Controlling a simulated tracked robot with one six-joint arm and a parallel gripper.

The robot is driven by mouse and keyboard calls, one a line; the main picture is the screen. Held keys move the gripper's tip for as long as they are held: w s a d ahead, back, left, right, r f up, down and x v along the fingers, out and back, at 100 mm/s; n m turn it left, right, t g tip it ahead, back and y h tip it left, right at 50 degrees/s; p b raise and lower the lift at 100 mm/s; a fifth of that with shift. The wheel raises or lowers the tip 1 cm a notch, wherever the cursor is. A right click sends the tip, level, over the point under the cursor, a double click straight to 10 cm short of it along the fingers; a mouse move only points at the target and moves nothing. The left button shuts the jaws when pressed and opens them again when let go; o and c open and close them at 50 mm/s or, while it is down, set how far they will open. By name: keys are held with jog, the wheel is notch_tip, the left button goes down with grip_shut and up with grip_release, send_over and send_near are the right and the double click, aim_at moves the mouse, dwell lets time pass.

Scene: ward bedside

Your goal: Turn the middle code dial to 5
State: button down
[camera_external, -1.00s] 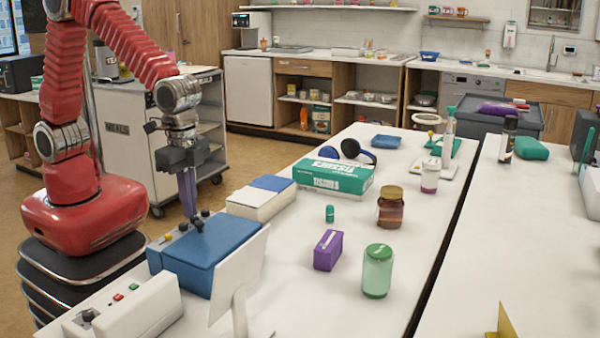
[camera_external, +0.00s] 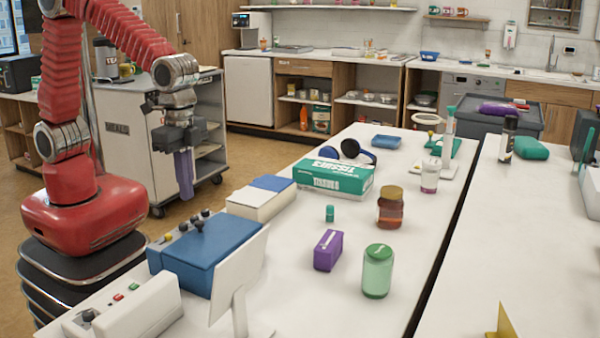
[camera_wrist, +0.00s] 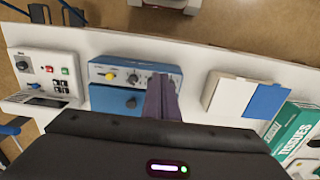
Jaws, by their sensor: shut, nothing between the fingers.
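The blue box (camera_external: 205,258) sits at the near left end of the white table. A row of small knobs (camera_external: 187,226) runs along its grey front panel, one yellow and several black. The dial numbers are too small to read. My gripper (camera_external: 186,197) is shut and empty, pointing down above the panel, apart from the knobs.
A white control unit (camera_external: 130,312) stands left of the box and a tilted white panel (camera_external: 238,275) in front of it. A white and blue box (camera_external: 262,198) lies to its right, then a tissue carton (camera_external: 333,178).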

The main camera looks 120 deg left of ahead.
aim_at(195, 219)
jog(key=shift+r, duration=0.8)
jog(key=shift+d, duration=0.15)
jog(key=shift+w+d+r+n, duration=0.1)
jog(key=shift+w+d+n, duration=0.1)
jog(key=shift+d, duration=0.2)
jog(key=shift+w+d+r+n, duration=0.1)
jog(key=shift+d+n, duration=0.1)
jog(key=shift+d, duration=0.2)
jog(key=shift+d+r+n, duration=0.15)
jog(key=shift+d+n, duration=0.05)
jog(key=shift+n, duration=1.1)
jog(key=shift+d+r+n, duration=0.1)
jog(key=shift+d+n, duration=0.05)
jog(key=shift+n, duration=1.15)
jog(key=shift+w+f, duration=0.1)
jog(key=shift+f, duration=3.4)
